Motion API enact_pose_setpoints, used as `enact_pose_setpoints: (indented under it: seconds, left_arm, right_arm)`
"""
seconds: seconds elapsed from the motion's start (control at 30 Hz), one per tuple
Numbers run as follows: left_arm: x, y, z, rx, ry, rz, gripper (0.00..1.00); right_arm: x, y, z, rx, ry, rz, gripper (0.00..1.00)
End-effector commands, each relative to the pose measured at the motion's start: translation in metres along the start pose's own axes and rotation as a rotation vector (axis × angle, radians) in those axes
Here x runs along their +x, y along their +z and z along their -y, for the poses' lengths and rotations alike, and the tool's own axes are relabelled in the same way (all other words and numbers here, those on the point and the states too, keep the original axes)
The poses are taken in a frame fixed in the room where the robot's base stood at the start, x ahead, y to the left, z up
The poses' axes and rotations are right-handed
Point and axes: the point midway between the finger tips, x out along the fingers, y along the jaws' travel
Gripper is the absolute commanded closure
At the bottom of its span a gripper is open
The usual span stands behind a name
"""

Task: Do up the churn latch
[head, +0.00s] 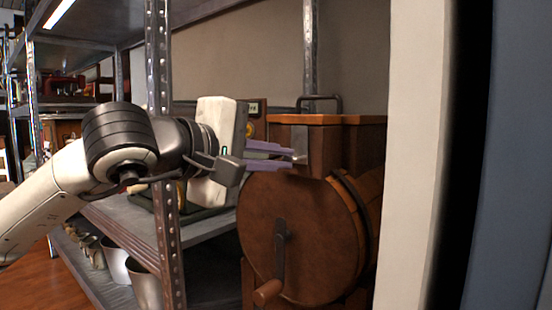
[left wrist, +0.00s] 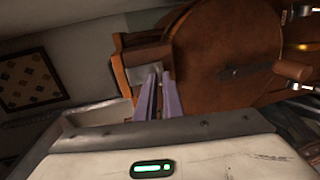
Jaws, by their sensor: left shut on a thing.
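The wooden churn (head: 300,225) stands on the right, a brown drum with a crank on its round face and a box-like wooden top. A small grey metal latch piece (head: 301,143) sits on the near edge of that top. My left gripper (head: 296,157) reaches in from the left, with its purple fingers shut at this piece. The left wrist view shows the fingertips (left wrist: 158,70) close together against the grey latch piece (left wrist: 153,65), below the wooden block. The fingers partly cover the latch, so its exact position is unclear. My right gripper is not in view.
The crank handle (head: 268,292) sticks out low at the front of the drum. A metal shelf post (head: 163,200) stands close behind my left wrist. Metal pots (head: 115,260) stand on the low shelf. A pale upright panel (head: 412,160) bounds the right side.

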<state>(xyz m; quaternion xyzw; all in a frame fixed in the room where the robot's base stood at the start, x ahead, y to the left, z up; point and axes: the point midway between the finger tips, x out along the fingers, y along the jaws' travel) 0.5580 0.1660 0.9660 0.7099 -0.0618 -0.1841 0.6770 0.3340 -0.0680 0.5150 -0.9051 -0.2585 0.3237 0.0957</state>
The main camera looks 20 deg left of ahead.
Motion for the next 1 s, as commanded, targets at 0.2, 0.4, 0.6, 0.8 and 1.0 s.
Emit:
enact_pose_setpoints:
  seconds: [0.2,0.4,0.6,0.8,1.0]
  left_arm:
    - [0.002,0.000,0.004,-0.002,-0.010,0.000,1.00]
    - [0.001,0.000,0.003,-0.002,-0.007,0.000,0.74]
    - [0.001,0.000,0.001,-0.001,-0.004,0.000,0.74]
    - [-0.015,-0.001,-0.001,-0.001,-0.002,-0.001,0.74]
    - [-0.055,-0.001,-0.001,0.002,-0.003,-0.003,0.74]
  right_arm:
    - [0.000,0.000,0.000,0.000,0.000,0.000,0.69]
    - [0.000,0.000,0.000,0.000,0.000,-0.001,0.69]
    - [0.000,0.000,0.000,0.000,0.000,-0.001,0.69]
    - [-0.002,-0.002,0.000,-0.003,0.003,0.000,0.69]
    - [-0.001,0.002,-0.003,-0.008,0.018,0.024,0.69]
